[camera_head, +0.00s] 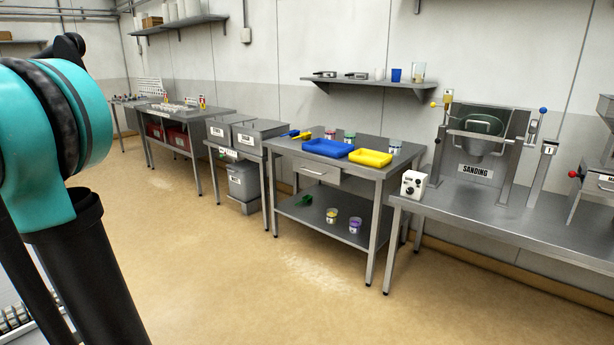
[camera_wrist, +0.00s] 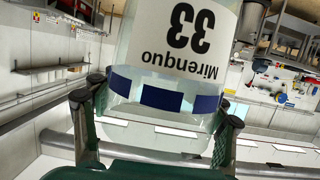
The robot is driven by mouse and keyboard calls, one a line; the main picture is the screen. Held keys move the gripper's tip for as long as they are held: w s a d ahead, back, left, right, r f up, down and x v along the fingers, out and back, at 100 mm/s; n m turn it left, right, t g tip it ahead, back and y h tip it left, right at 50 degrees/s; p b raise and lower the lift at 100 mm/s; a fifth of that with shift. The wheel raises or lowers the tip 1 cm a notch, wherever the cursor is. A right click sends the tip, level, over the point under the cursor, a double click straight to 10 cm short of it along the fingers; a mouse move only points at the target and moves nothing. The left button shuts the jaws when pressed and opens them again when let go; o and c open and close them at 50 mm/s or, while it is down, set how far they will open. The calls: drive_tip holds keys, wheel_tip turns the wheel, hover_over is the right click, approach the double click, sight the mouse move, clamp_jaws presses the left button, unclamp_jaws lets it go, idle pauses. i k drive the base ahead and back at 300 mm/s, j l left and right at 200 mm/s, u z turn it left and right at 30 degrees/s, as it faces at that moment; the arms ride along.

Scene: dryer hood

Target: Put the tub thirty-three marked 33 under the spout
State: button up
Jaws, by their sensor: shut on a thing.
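The tub thirty-three (camera_wrist: 178,62) fills the middle of the wrist view. It is clear, with a white label reading "33 Mirenquo" and a band of blue blocks. My gripper (camera_wrist: 157,106) is shut on it, with a dark ridged finger on each side near the blue band. The label reads upside down in this view, and the room appears inverted too. The tub and my gripper are not in the head view, where only my teal and black arm shows at the left. I cannot make out a spout for certain in either view.
A steel hopper stand marked "SANDING" (camera_head: 476,171) stands on the right bench (camera_head: 500,222). The middle table (camera_head: 330,176) holds a blue tray (camera_head: 328,148), a yellow tray (camera_head: 371,158) and small tubs. Grey lidded bins (camera_head: 245,133) stand left of it. The tan floor in front is clear.

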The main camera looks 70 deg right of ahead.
sight(591, 224)
drive_tip(key=k+l+z, duration=0.1)
drive_tip(key=k+z, duration=0.4)
drive_tip(key=k+l+z, duration=0.25)
drive_tip(key=z, duration=0.2)
drive_tip(key=k+l+z, duration=0.1)
drive_tip(key=k+l, duration=0.35)
drive_tip(key=k+l+z, duration=0.15)
drive_tip(key=k+l, duration=0.3)
drive_tip(key=k+l+z, duration=0.1)
drive_tip(key=k+l, duration=0.3)
drive_tip(key=l, duration=0.3)
drive_tip(key=k+l, duration=0.3)
drive_tip(key=l, duration=0.15)
drive_tip(key=k+l, duration=0.6)
drive_tip(key=l, duration=0.25)
